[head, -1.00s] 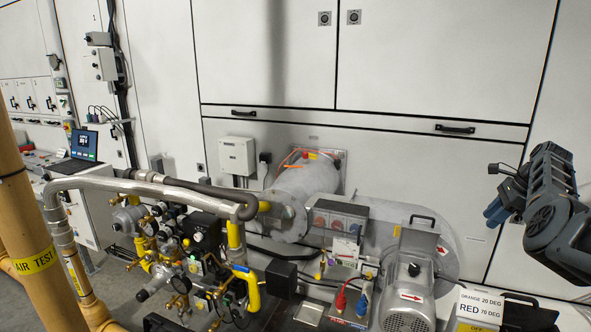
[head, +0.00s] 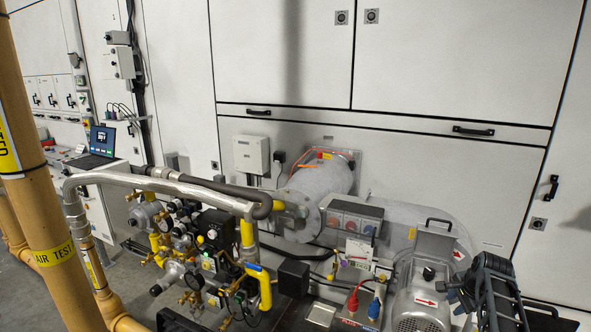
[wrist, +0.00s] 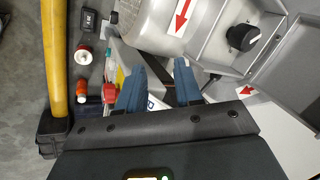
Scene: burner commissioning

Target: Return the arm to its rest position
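My arm reaches in at the lower right of the head view, over the right end of the burner, with my gripper (head: 458,293) at its left side, dark and small there. In the wrist view my gripper (wrist: 160,68) shows two blue fingers standing apart, with no object held between them. Below the fingers are a grey rounded housing with a red arrow (wrist: 150,15), a red plug (wrist: 110,93) and a grey box with a black knob (wrist: 243,37).
The burner's grey motor (head: 420,300) stands just left of my arm. Valve pipework (head: 200,240) and a thick tan pipe (head: 45,180) fill the left. White cabinet walls (head: 460,60) close off the back. A laptop (head: 102,142) sits at the far left.

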